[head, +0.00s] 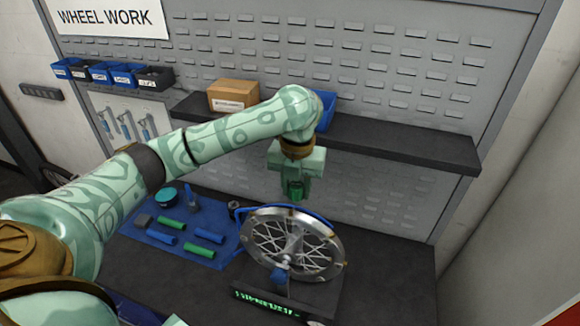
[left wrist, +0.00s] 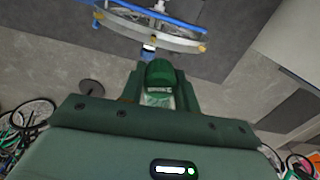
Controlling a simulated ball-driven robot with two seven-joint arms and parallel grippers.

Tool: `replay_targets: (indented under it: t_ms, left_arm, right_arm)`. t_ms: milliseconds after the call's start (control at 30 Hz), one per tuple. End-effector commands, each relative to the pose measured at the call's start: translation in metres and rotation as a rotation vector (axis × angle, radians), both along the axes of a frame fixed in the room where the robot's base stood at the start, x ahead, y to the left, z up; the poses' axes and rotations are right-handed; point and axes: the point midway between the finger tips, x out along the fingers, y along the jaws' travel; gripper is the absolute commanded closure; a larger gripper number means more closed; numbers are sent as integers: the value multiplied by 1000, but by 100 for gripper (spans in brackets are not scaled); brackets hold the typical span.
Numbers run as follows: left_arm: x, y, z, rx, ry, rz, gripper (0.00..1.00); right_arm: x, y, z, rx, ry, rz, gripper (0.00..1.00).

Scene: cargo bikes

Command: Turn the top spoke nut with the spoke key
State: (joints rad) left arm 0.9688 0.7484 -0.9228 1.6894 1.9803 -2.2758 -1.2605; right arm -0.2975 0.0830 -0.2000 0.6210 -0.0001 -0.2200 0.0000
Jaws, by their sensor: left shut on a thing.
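My left gripper (head: 295,192) hangs over the top of the spoked wheel (head: 251,232), pointing down. It is shut on a green-handled tool, which I take to be the spoke key; the handle (left wrist: 160,73) shows between the fingers in the left wrist view. A small pale and blue piece (left wrist: 148,48) shows between the handle and the wheel's rim (left wrist: 165,42). I cannot tell whether it is the key's tip or a nut, or whether key and wheel touch. The top spoke nut is not clearly made out. My right gripper is not in view.
The wheel stands on a dark base with green lettering (head: 266,303). A blue mat (head: 150,239) left of it bears green and blue handled tools. Behind, a dark shelf (head: 400,142) holds a cardboard box (head: 233,95) and a blue bin (head: 326,108). The bench right of the wheel is clear.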

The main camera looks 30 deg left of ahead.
Motion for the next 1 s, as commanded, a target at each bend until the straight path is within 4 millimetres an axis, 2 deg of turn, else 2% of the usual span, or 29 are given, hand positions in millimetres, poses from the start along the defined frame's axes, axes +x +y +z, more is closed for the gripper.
replay_targets:
  t_ms: [100, 200, 300, 400, 667, 1000]
  left_arm:
    - [5, 10, 4, 0, 3, -373, 91]
    - [7, 16, 4, 1, 3, -651, 91]
    - [9, 19, 4, 2, 3, -857, 91]
    - [9, 21, 4, 1, 3, -986, 91]
    - [10, 22, 0, 2, 2, -1057, 91]
    - [10, 21, -22, 2, 0, -1057, 91]
  right_arm:
    - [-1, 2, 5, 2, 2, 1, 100]
    - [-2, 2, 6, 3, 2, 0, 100]
    - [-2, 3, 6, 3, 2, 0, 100]
    - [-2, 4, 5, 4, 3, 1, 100]
    - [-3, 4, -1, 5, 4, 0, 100]
    - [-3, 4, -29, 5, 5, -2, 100]
